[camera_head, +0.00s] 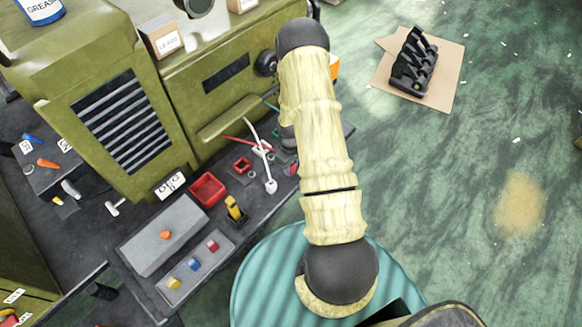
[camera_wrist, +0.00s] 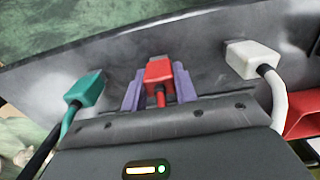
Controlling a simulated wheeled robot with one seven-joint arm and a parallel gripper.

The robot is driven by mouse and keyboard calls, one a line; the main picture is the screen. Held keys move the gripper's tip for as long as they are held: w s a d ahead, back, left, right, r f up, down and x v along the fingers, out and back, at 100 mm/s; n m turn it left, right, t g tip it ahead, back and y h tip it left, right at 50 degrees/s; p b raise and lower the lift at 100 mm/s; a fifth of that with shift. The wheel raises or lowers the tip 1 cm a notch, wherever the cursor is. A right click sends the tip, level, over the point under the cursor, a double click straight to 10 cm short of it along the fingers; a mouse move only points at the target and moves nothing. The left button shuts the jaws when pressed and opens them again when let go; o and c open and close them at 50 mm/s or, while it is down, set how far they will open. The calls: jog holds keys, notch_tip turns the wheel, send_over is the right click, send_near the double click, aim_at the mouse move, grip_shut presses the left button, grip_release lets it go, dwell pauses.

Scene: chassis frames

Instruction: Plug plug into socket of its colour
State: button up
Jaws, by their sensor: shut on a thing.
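In the wrist view, my gripper (camera_wrist: 158,74) has purple fingers on both sides of a red plug (camera_wrist: 159,70) and is shut on it. The plug's red cable runs back towards my gripper. A teal plug (camera_wrist: 85,88) is to the left and a white plug (camera_wrist: 248,56) to the right, both apart from my fingers. In the head view, a white plug (camera_head: 270,186) lies on the bench beside a white cable. A small red square piece with a dark centre (camera_head: 242,164) is nearby; I cannot tell whether it is the socket. My arm hides my gripper there.
A red open bin (camera_head: 208,189) stands on the dark bench (camera_head: 135,258). A grey panel carries yellow, blue and red blocks (camera_head: 194,264). A yellow-and-black object (camera_head: 234,208) stands nearby. The green machine (camera_head: 130,110) rises behind.

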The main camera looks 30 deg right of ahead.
notch_tip(320, 180, up, 10)
jog(key=b, duration=0.2)
jog(key=shift+b, duration=0.3)
dwell(0.3)
jog(key=shift+a, duration=0.1)
jog(key=shift+w+a+r+p, duration=0.1)
jog(key=shift+a+r+p, duration=0.15)
jog(key=shift+a+p, duration=0.2)
jog(key=w+a+r+m+p, duration=0.1)
jog(key=a+m+p, duration=0.3)
jog(key=a+p, duration=0.3)
jog(key=a, duration=0.5)
jog(key=shift+w+a, duration=0.3)
jog(key=shift+w, duration=0.1)
jog(key=shift+w, duration=0.1)
